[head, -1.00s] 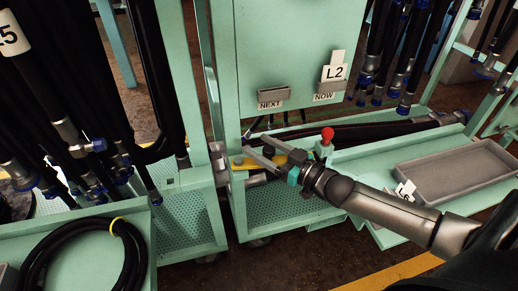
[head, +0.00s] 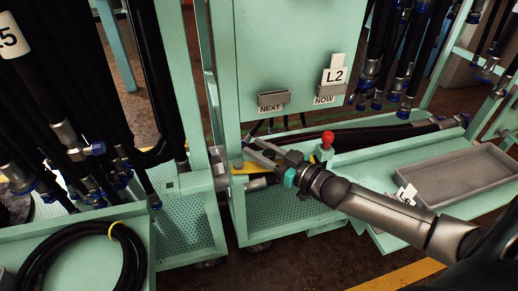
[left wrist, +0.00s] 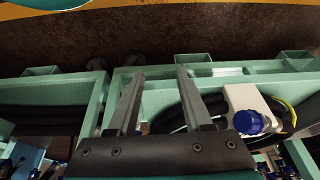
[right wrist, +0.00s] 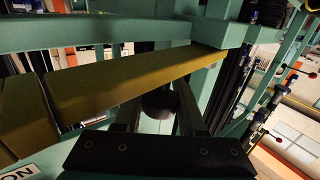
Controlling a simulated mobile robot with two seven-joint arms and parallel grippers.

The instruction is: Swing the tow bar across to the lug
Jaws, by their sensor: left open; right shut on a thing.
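The yellow tow bar (head: 238,166) is low in the gap between the two green carts in the head view, mostly hidden behind my right gripper. In the right wrist view the bar (right wrist: 130,85) runs slantwise across, just beyond the fingers. My right gripper (head: 262,156) is at the bar, shut on a dark round post (right wrist: 158,103) that seems to belong to it. A grey metal bracket (head: 218,160) on the left cart's corner post, close to the bar's left end, may be the lug. My left gripper (left wrist: 155,90) is open and empty, seen only in its wrist view.
A red knob (head: 327,138) stands just right of my right gripper. The right cart has an L2 card (head: 335,76) and a grey tray (head: 465,178). Hanging hoses crowd the left cart, and a coiled hose (head: 80,232) lies at front left.

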